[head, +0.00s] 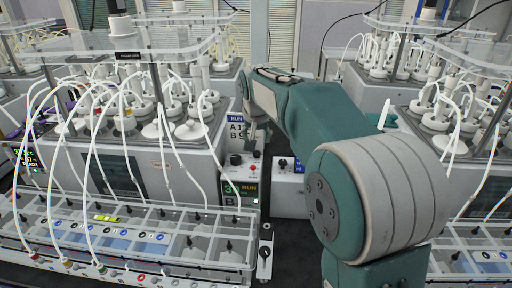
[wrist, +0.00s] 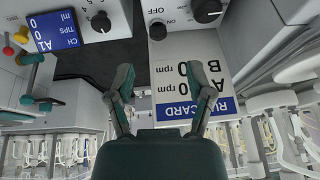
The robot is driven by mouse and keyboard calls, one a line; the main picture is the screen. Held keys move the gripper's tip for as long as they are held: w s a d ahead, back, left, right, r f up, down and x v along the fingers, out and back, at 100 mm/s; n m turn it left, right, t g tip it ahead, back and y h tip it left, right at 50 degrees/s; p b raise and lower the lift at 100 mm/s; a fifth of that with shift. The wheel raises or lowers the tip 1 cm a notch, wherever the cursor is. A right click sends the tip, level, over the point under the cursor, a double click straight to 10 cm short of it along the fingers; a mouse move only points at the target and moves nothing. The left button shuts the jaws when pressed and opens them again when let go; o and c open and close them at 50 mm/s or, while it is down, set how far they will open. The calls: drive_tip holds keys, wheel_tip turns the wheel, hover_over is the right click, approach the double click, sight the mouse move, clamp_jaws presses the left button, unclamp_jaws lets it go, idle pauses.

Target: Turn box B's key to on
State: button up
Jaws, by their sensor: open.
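In the head view a box (head: 240,192) with a green-lit RUN display carries a letter B, at the front right end of the left reactor bench. A small black key-like handle (head: 265,252) sits on a narrow pale plate low beside it; I cannot tell its setting. A run card (head: 237,131) with lines A and B stands above the display. My gripper (wrist: 162,75) is open and empty, its two fingers apart in front of the run card (wrist: 190,80), which appears upside down in the wrist view.
A white panel with black knobs (wrist: 158,30) is close ahead of my gripper. Another panel has a blue label (wrist: 54,31) and a black knob (wrist: 100,22). Tubes and clear trays (head: 130,240) crowd the left bench. Dark floor (head: 291,240) shows between the benches.

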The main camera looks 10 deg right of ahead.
drive_tip(key=v, duration=0.4)
drive_tip(key=s+n, duration=0.2)
drive_tip(key=s, duration=1.4)
drive_tip(key=s+f+n, duration=0.1)
drive_tip(key=s+f, duration=0.2)
drive_tip(key=s, duration=0.5)
drive_tip(key=s+f+n+t, duration=0.1)
drive_tip(key=s+f, duration=0.3)
drive_tip(key=s, duration=0.4)
drive_tip(key=shift+d+f+y, duration=0.25)
drive_tip(key=shift+d+y, duration=0.15)
drive_tip(key=shift+d, duration=0.1)
